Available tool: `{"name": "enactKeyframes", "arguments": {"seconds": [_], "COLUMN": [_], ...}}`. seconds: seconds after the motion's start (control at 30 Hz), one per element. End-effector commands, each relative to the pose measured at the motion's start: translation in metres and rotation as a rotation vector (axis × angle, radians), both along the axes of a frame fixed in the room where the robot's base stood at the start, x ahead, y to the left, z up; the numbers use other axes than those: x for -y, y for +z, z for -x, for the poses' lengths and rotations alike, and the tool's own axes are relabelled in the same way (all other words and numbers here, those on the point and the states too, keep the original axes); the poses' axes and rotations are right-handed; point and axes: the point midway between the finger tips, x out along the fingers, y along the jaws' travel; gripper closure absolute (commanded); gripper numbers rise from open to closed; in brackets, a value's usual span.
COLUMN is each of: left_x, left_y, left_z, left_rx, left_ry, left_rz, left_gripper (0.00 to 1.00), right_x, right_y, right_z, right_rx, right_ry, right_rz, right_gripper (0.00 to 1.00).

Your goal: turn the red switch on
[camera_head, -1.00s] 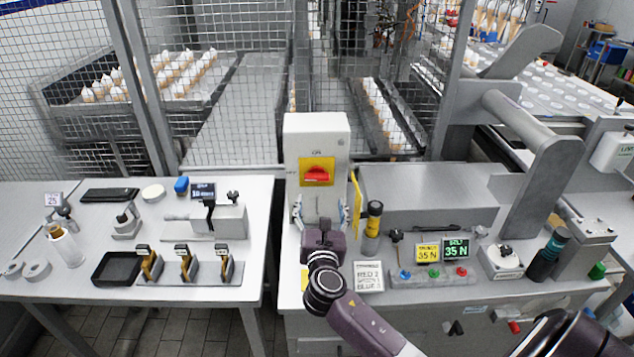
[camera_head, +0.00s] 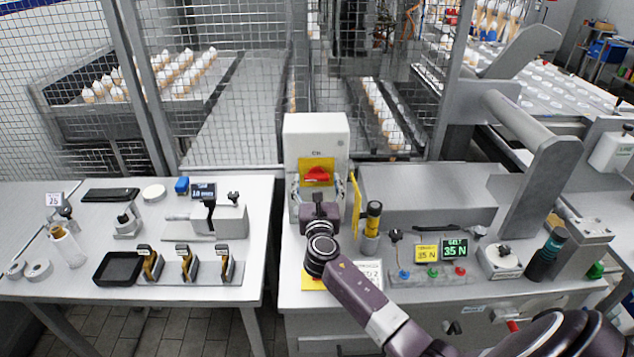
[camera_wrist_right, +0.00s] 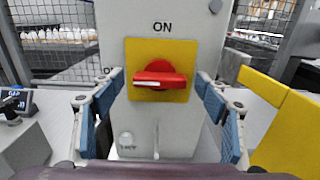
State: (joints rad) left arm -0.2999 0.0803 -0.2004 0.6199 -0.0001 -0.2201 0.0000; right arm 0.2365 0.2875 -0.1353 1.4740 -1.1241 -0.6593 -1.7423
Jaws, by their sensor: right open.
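The red switch (camera_head: 317,174) is a rotary handle on a yellow plate on the front of a white box (camera_head: 316,131). In the right wrist view the red switch (camera_wrist_right: 160,79) lies across, its handle roughly horizontal, with a pale mark at its left end. "ON" is printed above the plate and another label, partly hidden, is at its left. My right gripper (camera_head: 320,188) is in front of the box, just below the switch. In the right wrist view its blue-padded fingers (camera_wrist_right: 160,105) are wide apart on either side of the plate, with nothing between them. My left gripper is not seen.
A yellow panel (camera_head: 355,206) and a yellow-black cylinder (camera_head: 372,220) stand just right of my right gripper. Colored buttons (camera_head: 432,272) and small displays (camera_head: 455,249) are further right. The left table (camera_head: 60,285) holds tools and a black tray (camera_head: 118,268).

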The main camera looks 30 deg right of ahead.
Motion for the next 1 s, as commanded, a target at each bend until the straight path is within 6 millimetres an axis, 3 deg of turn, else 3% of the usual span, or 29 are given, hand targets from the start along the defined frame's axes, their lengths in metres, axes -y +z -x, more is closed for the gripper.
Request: {"name": "enactKeyframes", "arguments": {"seconds": [0.17, 0.53, 1.0], "left_x": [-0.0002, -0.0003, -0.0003], "left_y": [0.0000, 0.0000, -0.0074], "left_z": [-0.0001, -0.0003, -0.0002], "left_rx": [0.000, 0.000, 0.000], "left_ry": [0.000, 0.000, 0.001], "left_rz": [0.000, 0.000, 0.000], "left_gripper": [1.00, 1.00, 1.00], "right_x": [0.0000, -0.0001, 0.0001], "right_y": [0.0001, 0.0000, -0.0015], "right_z": [0.0001, 0.0003, 0.0006], "right_rx": [0.000, 0.001, 0.067], "right_ry": [0.000, 0.000, 0.000], "right_rz": [0.000, -0.001, -0.109], "right_gripper": [0.34, 0.74, 0.74]}}
